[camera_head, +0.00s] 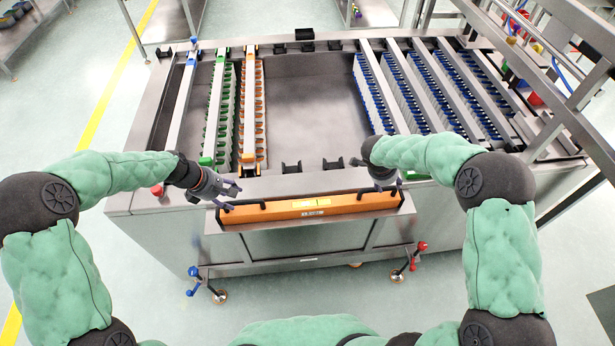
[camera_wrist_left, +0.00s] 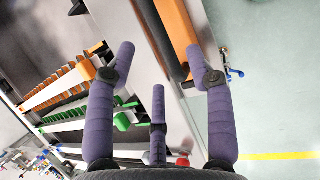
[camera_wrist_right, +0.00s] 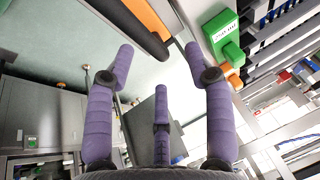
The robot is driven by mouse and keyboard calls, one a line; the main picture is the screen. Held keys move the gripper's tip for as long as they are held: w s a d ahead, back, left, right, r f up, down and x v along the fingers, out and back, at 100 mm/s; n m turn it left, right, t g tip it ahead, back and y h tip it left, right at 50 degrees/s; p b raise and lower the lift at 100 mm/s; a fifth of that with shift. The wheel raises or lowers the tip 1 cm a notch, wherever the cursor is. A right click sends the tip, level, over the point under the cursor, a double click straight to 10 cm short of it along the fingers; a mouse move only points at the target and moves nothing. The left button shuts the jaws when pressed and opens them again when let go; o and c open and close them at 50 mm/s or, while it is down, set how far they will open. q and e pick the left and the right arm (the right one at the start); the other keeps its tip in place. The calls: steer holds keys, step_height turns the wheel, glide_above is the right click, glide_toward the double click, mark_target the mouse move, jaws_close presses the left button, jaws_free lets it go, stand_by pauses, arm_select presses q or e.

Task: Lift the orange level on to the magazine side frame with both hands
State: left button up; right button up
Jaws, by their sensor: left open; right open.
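The orange level (camera_head: 350,206) is a long orange bar with a yellow label and a black handle at each end. It lies along the front ledge of the metal magazine, below its front side frame (camera_head: 290,184). My left gripper (camera_head: 229,196) is open beside the left end; in the left wrist view the black handle (camera_wrist_left: 158,40) and orange bar (camera_wrist_left: 178,28) lie between and beyond its fingertips. My right gripper (camera_head: 388,184) is open beside the right end; its wrist view shows the black handle (camera_wrist_right: 130,28) between and beyond the fingers. Neither gripper holds anything.
Inside the magazine stand rails with orange caps (camera_head: 253,110), green caps (camera_head: 221,115) and several rails with blue caps (camera_head: 415,90). The magazine's middle floor (camera_head: 310,110) is bare. A red button (camera_head: 157,190) sits at the front left. A metal structure (camera_head: 570,110) stands right.

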arm_select(q)
steer(key=shift+s+a+r+p, duration=0.1)
steer(key=shift+a+r+p, duration=0.25)
steer(key=shift+a, duration=0.5)
steer(key=shift+s+a+r+p, duration=0.1)
steer(key=shift+a+r+p, duration=0.1)
steer(key=shift+a+r, duration=0.5)
steer(key=shift+s+a+r+p, duration=0.1)
steer(key=shift+a+r+p, duration=0.2)
steer(key=shift+a, duration=0.7)
arm_select(e)
steer(key=shift+r, duration=0.85)
arm_select(q)
steer(key=shift+f, duration=0.1)
arm_select(e)
steer(key=v, duration=0.7)
arm_select(q)
steer(key=shift+f+b, duration=0.4)
steer(key=shift+b, duration=0.15)
arm_select(e)
steer(key=shift+s+d+r, duration=0.15)
steer(key=shift+d+r, duration=0.5)
steer(key=shift+d, duration=0.05)
steer(key=shift+s+d+r, duration=0.15)
steer(key=shift+d+r, duration=0.5)
steer(key=shift+d, duration=0.05)
arm_select(q)
steer(key=shift+a, duration=0.1)
arm_select(e)
steer(key=shift+a, duration=0.1)
